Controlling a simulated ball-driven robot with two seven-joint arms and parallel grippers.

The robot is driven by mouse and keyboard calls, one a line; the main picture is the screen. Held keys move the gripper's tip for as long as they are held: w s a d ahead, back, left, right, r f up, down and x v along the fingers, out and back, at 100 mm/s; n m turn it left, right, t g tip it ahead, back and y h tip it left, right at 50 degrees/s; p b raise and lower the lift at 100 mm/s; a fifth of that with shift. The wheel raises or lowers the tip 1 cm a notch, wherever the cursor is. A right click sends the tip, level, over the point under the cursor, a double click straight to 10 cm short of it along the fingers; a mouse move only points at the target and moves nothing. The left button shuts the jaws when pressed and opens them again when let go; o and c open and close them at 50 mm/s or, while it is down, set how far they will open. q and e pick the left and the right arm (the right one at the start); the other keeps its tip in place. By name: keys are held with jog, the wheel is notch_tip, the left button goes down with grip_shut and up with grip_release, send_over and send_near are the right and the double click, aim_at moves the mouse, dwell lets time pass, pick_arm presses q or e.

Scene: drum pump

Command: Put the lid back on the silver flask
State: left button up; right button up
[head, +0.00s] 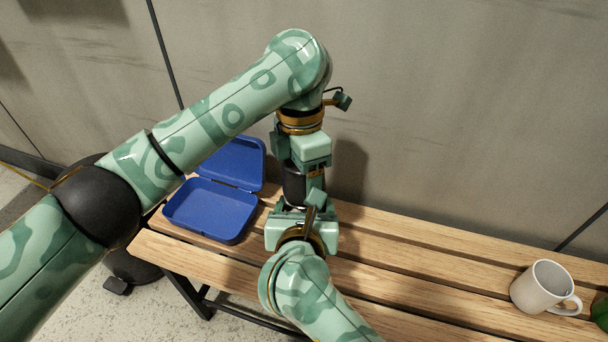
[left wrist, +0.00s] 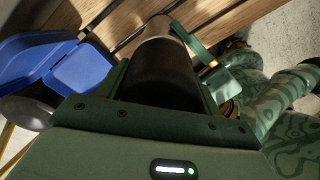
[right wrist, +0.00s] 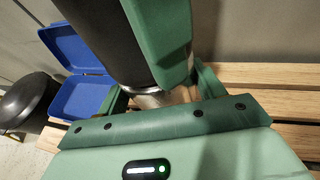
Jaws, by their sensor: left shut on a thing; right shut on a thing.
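The black lid (head: 293,188) is a dark cylinder, gripped upright by my left gripper (head: 300,176), which comes down from above. The lid also fills the middle of the left wrist view (left wrist: 160,75). My right gripper (head: 300,218) is low over the bench, shut around the silver flask (right wrist: 155,97); only a short shiny band of it shows in the right wrist view. The lid (right wrist: 100,38) is directly above the flask, in line with it. The two look touching or nearly so; a finger hides part of the join, so I cannot tell if it is seated.
An open blue box (head: 208,209) lies on the slatted wooden bench (head: 425,262), left of my grippers. A white mug (head: 543,287) stands at the right, with a green object (head: 601,312) at the picture edge. The wall is close behind. The bench between flask and mug is clear.

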pick_arm(q)
jog(key=m, duration=0.3)
jog(key=shift+d+f, duration=0.1)
jog(key=shift+d, duration=0.05)
pick_arm(e)
jog(key=shift+f, duration=0.4)
pick_arm(q)
jog(key=m, duration=0.5)
jog(key=o, duration=1.5)
pick_arm(e)
jog(key=shift+d, duration=0.1)
pick_arm(q)
jog(key=shift+w+a+r, duration=0.15)
jog(key=shift+w+r, duration=0.05)
jog(key=shift+r, duration=0.95)
jog(key=shift+w+a+r, duration=0.1)
jog(key=shift+w+r, duration=0.05)
jog(key=shift+r, duration=0.95)
jog(key=shift+o, duration=1.3)
